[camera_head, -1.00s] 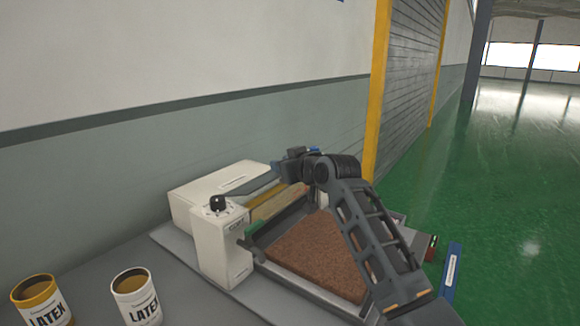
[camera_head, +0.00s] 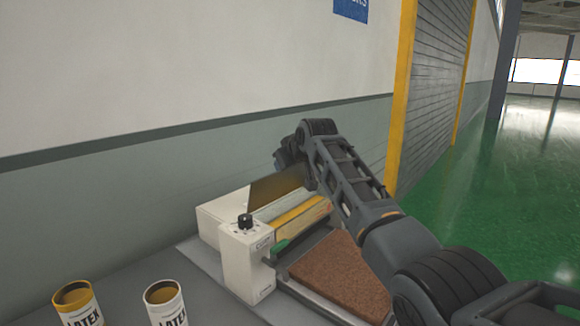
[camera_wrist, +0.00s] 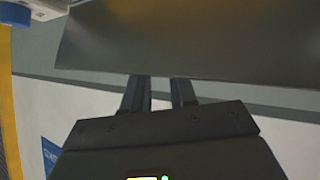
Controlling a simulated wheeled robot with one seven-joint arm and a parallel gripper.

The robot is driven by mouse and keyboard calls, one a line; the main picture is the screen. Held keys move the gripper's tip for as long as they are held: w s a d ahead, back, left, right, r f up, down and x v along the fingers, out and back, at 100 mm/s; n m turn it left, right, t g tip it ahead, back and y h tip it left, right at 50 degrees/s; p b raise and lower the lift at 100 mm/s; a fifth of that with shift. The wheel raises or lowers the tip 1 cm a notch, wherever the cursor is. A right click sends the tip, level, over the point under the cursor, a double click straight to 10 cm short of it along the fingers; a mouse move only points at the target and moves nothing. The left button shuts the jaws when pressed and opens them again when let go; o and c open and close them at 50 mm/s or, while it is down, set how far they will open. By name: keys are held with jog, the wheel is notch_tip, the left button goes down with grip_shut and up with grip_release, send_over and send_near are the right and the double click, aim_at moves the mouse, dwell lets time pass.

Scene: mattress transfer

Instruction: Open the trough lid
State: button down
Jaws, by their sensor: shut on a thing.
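The trough lid (camera_head: 278,187) is a thin plate, tilted up from the white and yellow machine (camera_head: 247,262) in the head view. In the wrist view the lid (camera_wrist: 190,40) is a wide grey plate across the top. My gripper (camera_wrist: 160,82) has its two fingers at the lid's near edge, and it is shut on that edge. In the head view my gripper end (camera_head: 288,158) is at the lid's upper right, partly hidden behind my own wrist. A yellow strip (camera_head: 300,214) shows below the raised lid. The inside of the trough cannot be made out.
A brown slab (camera_head: 340,275) lies in a metal frame right of the machine's control box. Two latex cans (camera_head: 165,302) (camera_head: 78,303) stand at the front left of the grey table (camera_head: 130,265). The wall is close behind; green floor is open at right.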

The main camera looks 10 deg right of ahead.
jog(key=shift+w+a, duration=0.65)
jog(key=shift+a, duration=0.05)
jog(key=c, duration=0.9)
grip_release()
jog(key=shift+d+f, duration=0.1)
jog(key=shift+d, duration=0.05)
jog(key=shift+b+v, duration=0.5)
jog(key=shift+v, duration=3.35)
